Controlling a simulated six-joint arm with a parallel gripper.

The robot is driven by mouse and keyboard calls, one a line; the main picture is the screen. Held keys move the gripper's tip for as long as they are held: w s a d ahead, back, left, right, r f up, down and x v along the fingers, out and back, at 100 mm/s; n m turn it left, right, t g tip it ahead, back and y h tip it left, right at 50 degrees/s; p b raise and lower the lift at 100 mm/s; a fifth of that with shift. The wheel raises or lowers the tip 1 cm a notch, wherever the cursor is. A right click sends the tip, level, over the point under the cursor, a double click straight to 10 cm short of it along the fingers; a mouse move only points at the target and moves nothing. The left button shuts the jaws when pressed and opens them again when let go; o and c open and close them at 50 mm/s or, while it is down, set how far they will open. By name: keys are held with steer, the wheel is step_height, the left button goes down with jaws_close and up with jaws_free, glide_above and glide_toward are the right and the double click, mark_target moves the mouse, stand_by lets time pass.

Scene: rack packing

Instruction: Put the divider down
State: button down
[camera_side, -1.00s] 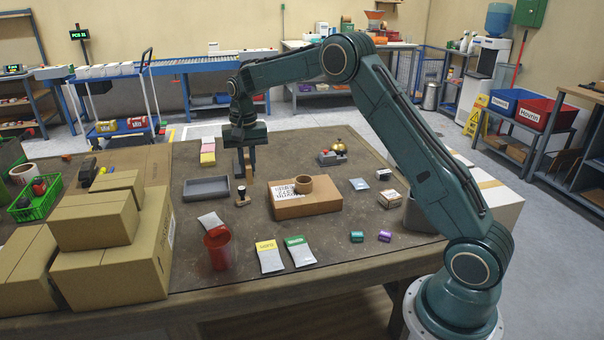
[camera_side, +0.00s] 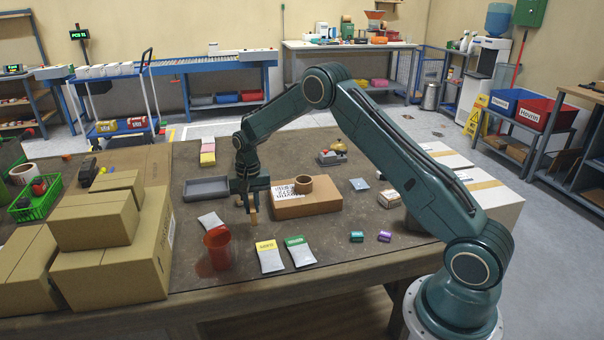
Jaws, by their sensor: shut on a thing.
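My gripper (camera_side: 250,205) points down over the middle of the table, in front of the left end of the flat cardboard box (camera_side: 310,207). It is shut on a narrow tan piece (camera_side: 254,217), which I take to be the divider. The piece shows only as a small upright strip below the jaws; the fingers hide most of it. I cannot tell whether its lower edge touches the table (camera_side: 330,255).
A grey tray (camera_side: 206,195) lies to the left. A brown tape roll (camera_side: 303,184) sits on the flat box. Stacked cartons (camera_side: 115,265) fill the left side.

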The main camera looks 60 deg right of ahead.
mark_target(252, 203)
steer(key=shift+f, duration=0.15)
steer(key=shift+f, duration=2)
steer(key=shift+f, duration=0.1)
steer(key=c, duration=1.4)
jaws_free()
steer(key=shift+c, duration=0.2)
step_height(252, 203, up, 12)
steer(key=shift+f, duration=0.25)
steer(key=shift+r, duration=0.4)
